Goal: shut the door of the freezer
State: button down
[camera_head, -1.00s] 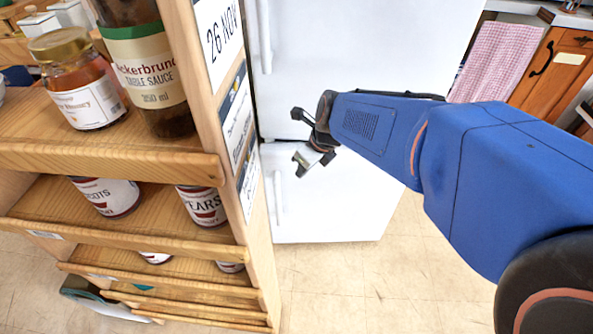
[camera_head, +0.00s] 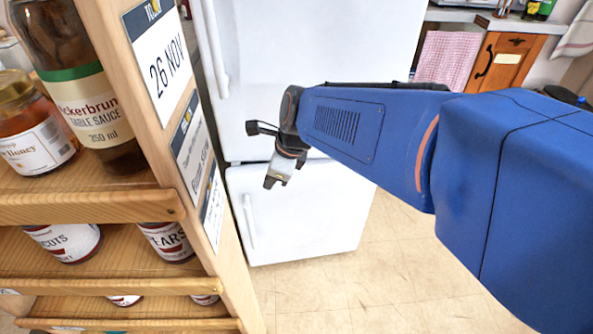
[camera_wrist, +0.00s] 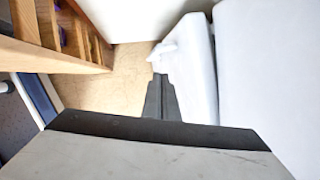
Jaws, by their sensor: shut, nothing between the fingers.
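The white fridge-freezer stands ahead in the head view, with a tall upper door (camera_head: 305,60) and a shorter lower door (camera_head: 300,220). The lower door has a white vertical handle (camera_head: 249,221) at its left side. This door juts out a little from the line of the upper one; how far it is open I cannot tell. My gripper (camera_head: 271,182) is shut and empty, pointing down in front of the lower door's upper part. In the wrist view, the dark fingers (camera_wrist: 160,95) are beside a white door panel (camera_wrist: 195,65) with its handle (camera_wrist: 163,50); contact is unclear.
A wooden shelf unit (camera_head: 90,206) with jars and a sauce bottle (camera_head: 85,90) stands close at the left. Its side shows in the wrist view (camera_wrist: 55,60). Tiled floor (camera_head: 400,275) is free at the right. A wooden cabinet (camera_head: 500,65) and pink towel (camera_head: 447,58) are behind.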

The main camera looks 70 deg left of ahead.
jog(key=n, duration=0.5)
jog(key=n+y, duration=0.3)
jog(key=n, duration=3.1)
send_near(257, 191)
notch_tip(257, 191, down, 3)
jog(key=s+d, duration=0.1)
jog(key=d, duration=0.1)
jog(key=a, duration=0.3)
jog(key=shift+w+a+f+g, duration=0.15)
jog(key=shift+f+g, duration=0.1)
jog(key=shift+g, duration=0.05)
jog(key=shift+a, duration=0.6)
